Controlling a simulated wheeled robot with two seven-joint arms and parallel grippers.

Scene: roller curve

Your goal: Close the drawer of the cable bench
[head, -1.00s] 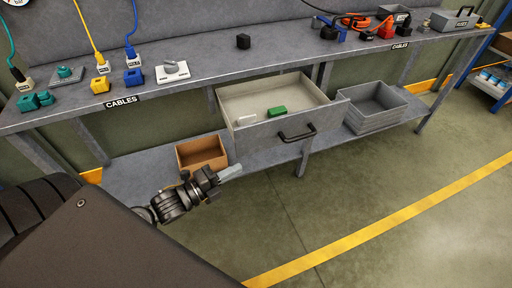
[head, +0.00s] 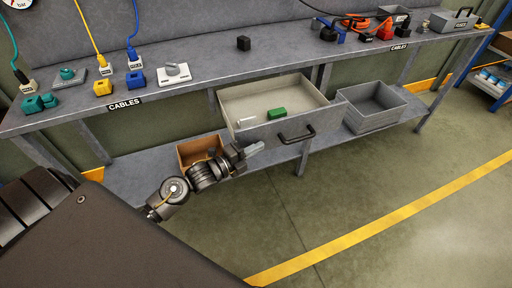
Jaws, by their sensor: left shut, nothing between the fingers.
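The drawer (head: 262,133) of the cable bench (head: 180,88) stands pulled out below the bench top. Its front has a dark bar handle (head: 297,136). Inside lie a green block (head: 277,113) and a small white item (head: 246,122). My left gripper (head: 256,149) is shut and empty. In the picture it is just below the left part of the drawer front; whether it touches is not clear. My right gripper is not in view.
A brown open box (head: 199,148) sits on the lower shelf behind my left arm. Grey stacked bins (head: 372,107) stand right of the drawer. Plugs, cables and a black cube (head: 243,42) are on the bench top. The floor in front is clear.

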